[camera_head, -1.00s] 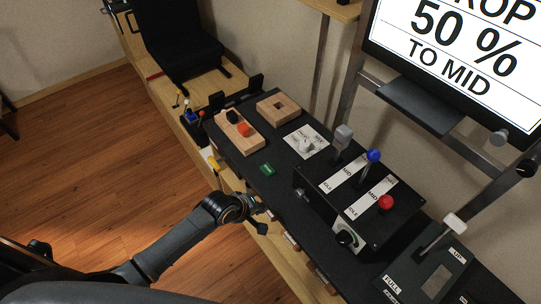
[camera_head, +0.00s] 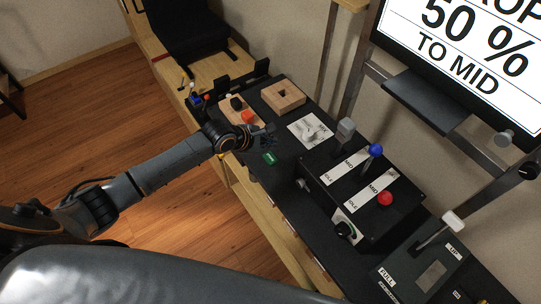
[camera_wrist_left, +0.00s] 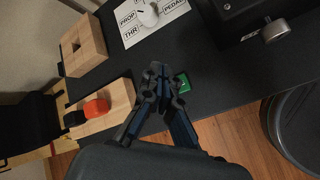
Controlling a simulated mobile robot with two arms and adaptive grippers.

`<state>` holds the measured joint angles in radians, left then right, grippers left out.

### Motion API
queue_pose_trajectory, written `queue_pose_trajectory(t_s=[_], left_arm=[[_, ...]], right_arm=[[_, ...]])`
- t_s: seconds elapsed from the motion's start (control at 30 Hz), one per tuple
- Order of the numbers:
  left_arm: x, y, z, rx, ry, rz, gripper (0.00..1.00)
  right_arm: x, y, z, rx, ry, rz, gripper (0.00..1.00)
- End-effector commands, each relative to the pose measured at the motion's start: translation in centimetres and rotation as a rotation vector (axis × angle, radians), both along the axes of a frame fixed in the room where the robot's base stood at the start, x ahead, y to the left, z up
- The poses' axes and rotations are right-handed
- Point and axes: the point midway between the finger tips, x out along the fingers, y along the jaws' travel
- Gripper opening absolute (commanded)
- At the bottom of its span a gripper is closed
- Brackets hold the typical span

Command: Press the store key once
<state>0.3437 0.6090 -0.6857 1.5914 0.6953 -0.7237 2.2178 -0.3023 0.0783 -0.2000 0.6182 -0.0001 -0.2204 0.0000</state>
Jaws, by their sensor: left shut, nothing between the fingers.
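A small green key (camera_head: 269,158) with a pale mark lies on the black panel top (camera_head: 290,187), near its front edge; its lettering is too small to read. It also shows in the left wrist view (camera_wrist_left: 183,82), just right of the fingertips. My left gripper (camera_head: 266,139) reaches in over the panel, just beyond the key in the head view. In the left wrist view its fingers (camera_wrist_left: 160,76) are shut with nothing between them. They partly cover the key's left side there, and I cannot tell if they touch it. My right gripper is out of view.
A wooden block with black and orange knobs (camera_head: 248,117) stands close to the left gripper. Behind are a square wooden block (camera_head: 283,96) and a white labelled plate (camera_head: 311,131). A black lever box (camera_head: 360,190) with blue and red knobs stands to the right.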

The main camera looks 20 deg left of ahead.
Motion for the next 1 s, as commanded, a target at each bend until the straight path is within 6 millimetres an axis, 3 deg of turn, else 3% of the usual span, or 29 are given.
queue_pose_trajectory(t_s=[0.2,0.67,1.0], left_arm=[[1.3,0.9,1.2,-0.078,0.03,0.091,0.0],[1.3,0.9,0.9,-0.083,0.032,0.095,0.0],[1.3,0.9,-1.9,-0.08,0.031,0.094,0.0]], right_arm=[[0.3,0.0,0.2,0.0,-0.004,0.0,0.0],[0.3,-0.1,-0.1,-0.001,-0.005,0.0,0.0],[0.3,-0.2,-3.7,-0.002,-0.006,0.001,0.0]])
